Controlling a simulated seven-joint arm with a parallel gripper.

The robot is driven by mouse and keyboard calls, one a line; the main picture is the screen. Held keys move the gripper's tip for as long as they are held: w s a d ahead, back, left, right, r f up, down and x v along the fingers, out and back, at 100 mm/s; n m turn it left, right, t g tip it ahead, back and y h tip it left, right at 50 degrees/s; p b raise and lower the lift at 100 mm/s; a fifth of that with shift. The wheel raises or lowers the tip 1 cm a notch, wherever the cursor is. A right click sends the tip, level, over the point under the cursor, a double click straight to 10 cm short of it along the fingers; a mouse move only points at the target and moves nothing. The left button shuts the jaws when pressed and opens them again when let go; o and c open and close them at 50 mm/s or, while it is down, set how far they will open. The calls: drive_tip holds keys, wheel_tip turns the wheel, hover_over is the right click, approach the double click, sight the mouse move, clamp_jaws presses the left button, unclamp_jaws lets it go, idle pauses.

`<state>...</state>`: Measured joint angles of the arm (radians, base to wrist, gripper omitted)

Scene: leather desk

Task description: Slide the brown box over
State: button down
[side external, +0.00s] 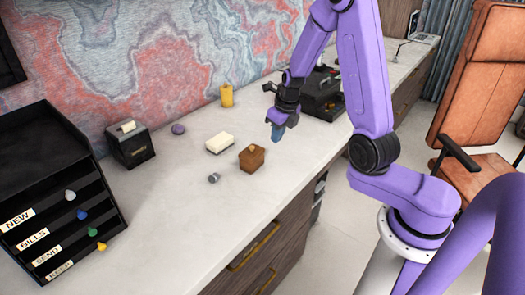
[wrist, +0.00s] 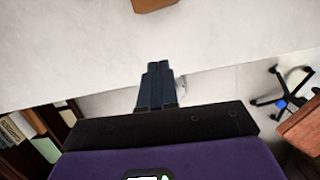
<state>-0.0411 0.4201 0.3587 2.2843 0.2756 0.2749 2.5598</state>
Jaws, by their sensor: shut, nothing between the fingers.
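The brown box (side external: 252,159) stands on the pale desk top, near its front edge, with a small tan piece on its top. Its lower edge also shows at the top of the wrist view (wrist: 152,4). My gripper (side external: 277,133) is above the desk, to the right of the box and apart from it. Its blue fingers point down and are shut with nothing between them. In the wrist view the closed fingers (wrist: 158,70) lie over the desk's front edge, with a gap of bare desk between them and the box.
A white block (side external: 219,143) sits left of the box, and a small grey knob-like object (side external: 214,178) lies in front. A yellow container (side external: 227,95), purple round object (side external: 178,129), black box (side external: 129,144), letter sorter (side external: 60,190) and black machine (side external: 322,95) stand around. Bare desk lies between.

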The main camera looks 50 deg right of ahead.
drive_tip(key=shift+x, duration=5.1)
drive_tip(key=shift+w+d, duration=0.15)
drive_tip(key=shift+w, duration=0.8)
drive_tip(key=shift+w+d, duration=0.1)
drive_tip(key=shift+w, duration=0.85)
drive_tip(key=w, duration=0.7)
drive_tip(key=w+d, duration=0.1)
drive_tip(key=w, duration=0.3)
drive_tip(key=shift+w, duration=0.25)
